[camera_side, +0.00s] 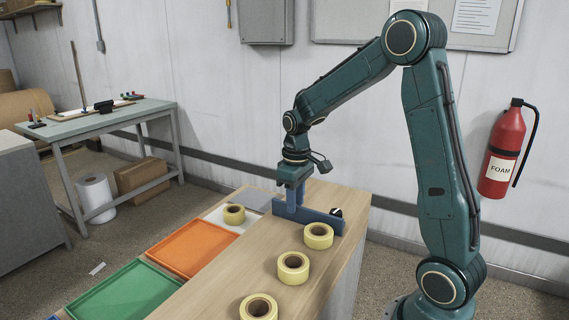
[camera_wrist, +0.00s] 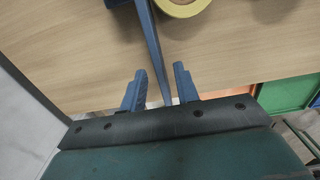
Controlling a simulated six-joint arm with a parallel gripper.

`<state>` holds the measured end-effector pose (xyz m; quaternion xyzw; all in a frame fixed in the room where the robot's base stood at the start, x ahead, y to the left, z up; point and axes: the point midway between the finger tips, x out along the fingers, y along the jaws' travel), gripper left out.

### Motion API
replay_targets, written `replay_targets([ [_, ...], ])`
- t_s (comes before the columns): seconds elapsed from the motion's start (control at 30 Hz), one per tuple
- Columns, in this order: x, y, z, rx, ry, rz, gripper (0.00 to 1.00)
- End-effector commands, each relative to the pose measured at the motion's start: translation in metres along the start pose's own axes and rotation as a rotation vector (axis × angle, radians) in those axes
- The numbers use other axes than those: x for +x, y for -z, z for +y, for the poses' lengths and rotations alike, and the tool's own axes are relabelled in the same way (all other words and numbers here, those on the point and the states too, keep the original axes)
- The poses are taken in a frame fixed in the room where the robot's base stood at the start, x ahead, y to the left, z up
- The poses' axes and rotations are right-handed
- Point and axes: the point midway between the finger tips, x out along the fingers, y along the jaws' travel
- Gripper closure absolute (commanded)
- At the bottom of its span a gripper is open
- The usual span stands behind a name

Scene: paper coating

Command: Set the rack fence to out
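The rack fence is a long blue bar (camera_side: 322,220) standing on the wooden bench top, with a small black knob (camera_side: 336,212) by its right end. In the wrist view the bar (camera_wrist: 153,42) runs from the top edge down between my fingers. My gripper (camera_side: 293,203) points straight down at the left part of the bar. In the wrist view my gripper (camera_wrist: 160,70) is open, one blue finger on each side of the bar, with gaps visible. I cannot tell how deep the fingers reach or whether they touch the bar.
Several yellow tape rolls stand on the bench; the nearest to the fence (camera_side: 319,236) also shows in the wrist view (camera_wrist: 183,7). An orange tray (camera_side: 192,248) and a green tray (camera_side: 125,295) lie along the bench's left side. Another roll (camera_side: 234,214) sits beyond them.

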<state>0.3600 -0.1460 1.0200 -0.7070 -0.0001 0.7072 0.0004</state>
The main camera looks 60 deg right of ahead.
Motion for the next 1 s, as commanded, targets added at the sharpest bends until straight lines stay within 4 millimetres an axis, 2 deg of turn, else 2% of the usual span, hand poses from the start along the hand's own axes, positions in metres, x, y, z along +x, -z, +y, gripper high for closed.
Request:
replay_targets([
  [0.2, 0.021, 0.000, 0.000, 0.000, 0.001, -0.001, 0.69],
  [0.6, 0.026, 0.000, 0.000, 0.000, 0.000, 0.000, 0.69],
  [0.63, 0.026, 0.000, 0.000, 0.000, 0.000, 0.000, 0.71],
  [0.77, 0.026, 0.000, 0.000, 0.000, 0.000, 0.000, 0.97],
  [0.8, 0.026, 0.000, 0.000, 0.000, 0.000, 0.000, 1.00],
  [1.0, 0.026, 0.000, 0.000, 0.000, 0.000, 0.000, 1.00],
])
